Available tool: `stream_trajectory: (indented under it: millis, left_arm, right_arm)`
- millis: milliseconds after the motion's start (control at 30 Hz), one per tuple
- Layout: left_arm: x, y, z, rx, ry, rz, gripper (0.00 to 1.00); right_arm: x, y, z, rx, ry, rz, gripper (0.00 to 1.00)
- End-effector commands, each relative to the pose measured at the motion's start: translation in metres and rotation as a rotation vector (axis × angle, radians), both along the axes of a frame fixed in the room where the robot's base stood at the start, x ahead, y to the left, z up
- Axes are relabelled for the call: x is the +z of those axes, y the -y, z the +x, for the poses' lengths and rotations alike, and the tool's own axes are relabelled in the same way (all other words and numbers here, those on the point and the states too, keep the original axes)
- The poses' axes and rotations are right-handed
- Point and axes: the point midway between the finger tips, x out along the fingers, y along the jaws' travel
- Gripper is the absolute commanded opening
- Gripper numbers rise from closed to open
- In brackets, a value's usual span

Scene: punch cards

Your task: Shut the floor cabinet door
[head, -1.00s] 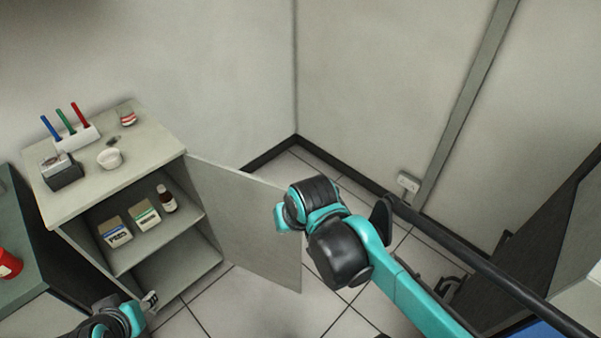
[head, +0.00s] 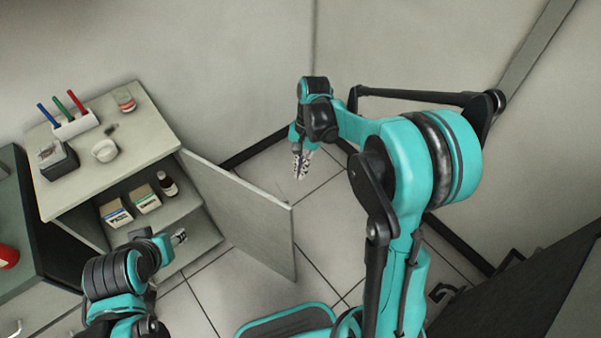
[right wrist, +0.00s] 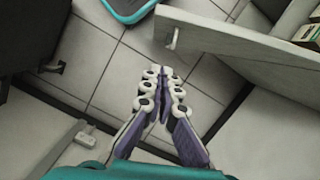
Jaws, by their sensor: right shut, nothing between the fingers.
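The grey floor cabinet (head: 130,165) stands at the left in the head view, with its front open. Its door (head: 240,215) swings out from the cabinet's right side and stands wide open. In the right wrist view the door (right wrist: 235,48) crosses the upper right, with a handle (right wrist: 173,38) near its free edge. My right gripper (head: 300,176) is shut and empty, on the door's outer side, apart from it. It points down in the right wrist view (right wrist: 163,72). My left gripper (head: 181,237) is in front of the open cabinet; its finger state is too small to tell.
Small boxes (head: 115,213) and a brown bottle (head: 167,184) stand on the inner shelf. Pens, a cup (head: 105,151) and a jar (head: 125,99) are on top. Walls close off the corner behind my right gripper. Tiled floor lies free around the door.

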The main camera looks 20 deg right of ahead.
Motion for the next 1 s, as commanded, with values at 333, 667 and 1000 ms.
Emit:
stream_trajectory:
  millis: [333, 667, 1000]
  left_arm:
    - [-0.033, 0.000, 0.000, 0.000, 0.000, 0.000, 0.43]
    - [-0.043, 0.000, 0.000, 0.000, 0.000, 0.000, 0.43]
    - [-0.043, 0.000, 0.000, 0.000, 0.000, 0.000, 0.43]
  right_arm:
    - [-0.077, -0.014, -0.011, 0.002, 0.001, 0.000, 0.00]
    - [-0.075, -0.043, -0.035, 0.003, 0.003, 0.000, 0.00]
    - [-0.074, -0.045, -0.037, 0.002, 0.002, -0.001, 0.00]
